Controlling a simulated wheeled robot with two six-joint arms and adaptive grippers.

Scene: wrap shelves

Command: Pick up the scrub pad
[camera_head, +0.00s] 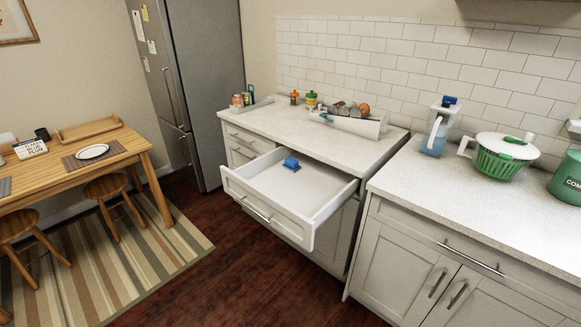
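A small blue object (291,164), which looks like the scrub pad, lies in the open white drawer (245,209). It rests on the drawer floor toward the back, near the counter front, and nothing else shows in the drawer. It is too small to make out its texture. Neither of my grippers is in view.
The drawer juts out below the counter (306,136), which holds a paper towel roll (356,126) and several jars. Wooden floor (232,262) lies clear before the drawer. A table (108,153) stands left.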

